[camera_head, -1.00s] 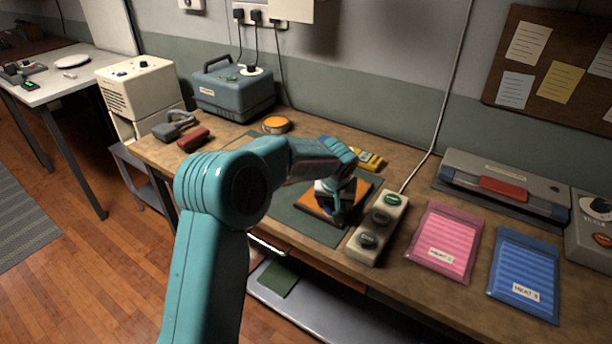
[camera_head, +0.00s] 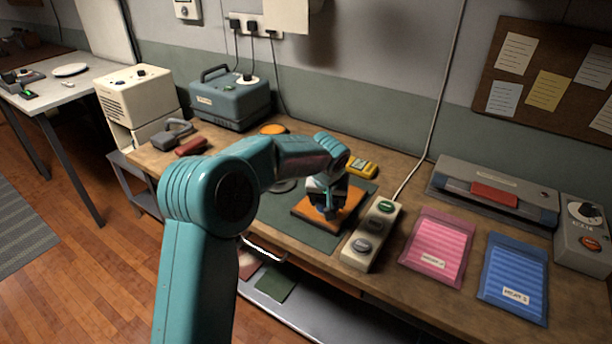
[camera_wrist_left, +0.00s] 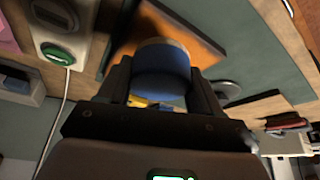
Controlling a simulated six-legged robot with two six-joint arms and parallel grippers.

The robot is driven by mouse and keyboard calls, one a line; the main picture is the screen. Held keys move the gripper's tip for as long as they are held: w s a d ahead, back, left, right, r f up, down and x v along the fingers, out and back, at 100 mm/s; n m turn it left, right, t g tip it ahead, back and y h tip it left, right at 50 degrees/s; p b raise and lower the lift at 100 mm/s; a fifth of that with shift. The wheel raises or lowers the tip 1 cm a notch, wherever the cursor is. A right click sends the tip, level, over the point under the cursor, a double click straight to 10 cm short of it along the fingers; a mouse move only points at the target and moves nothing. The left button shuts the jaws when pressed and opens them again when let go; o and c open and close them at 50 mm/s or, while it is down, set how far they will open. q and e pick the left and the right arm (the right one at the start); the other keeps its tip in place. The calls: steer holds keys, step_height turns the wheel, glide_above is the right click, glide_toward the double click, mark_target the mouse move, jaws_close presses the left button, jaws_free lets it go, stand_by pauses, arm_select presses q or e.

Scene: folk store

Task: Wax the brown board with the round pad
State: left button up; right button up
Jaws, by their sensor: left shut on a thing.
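The brown board (camera_head: 349,204) lies flat on the dark green mat (camera_head: 300,232) on the workbench; it also shows in the left wrist view (camera_wrist_left: 190,38). My left gripper (camera_head: 325,208) is over the board, pointing down. In the left wrist view my left gripper (camera_wrist_left: 163,80) is shut on the round pad (camera_wrist_left: 160,70), a blue cylinder with a pale rim. The pad is over the board; I cannot tell whether it touches the surface. In the head view my gripper mostly hides the pad. My right gripper is out of view.
A switch box (camera_head: 371,236) with several buttons stands right of the mat, with pink (camera_head: 439,249) and blue (camera_head: 514,279) packets beyond. A yellow device (camera_head: 362,167) and an orange-topped round tin (camera_head: 273,129) lie behind. A grey round object (camera_head: 284,186) is partly hidden by my arm.

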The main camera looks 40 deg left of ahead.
arm_select(q)
step_height(320, 180, up, 3)
steer(key=shift+s+f+p, duration=0.1)
steer(key=shift+p, duration=0.6)
steer(key=shift+r, duration=0.4)
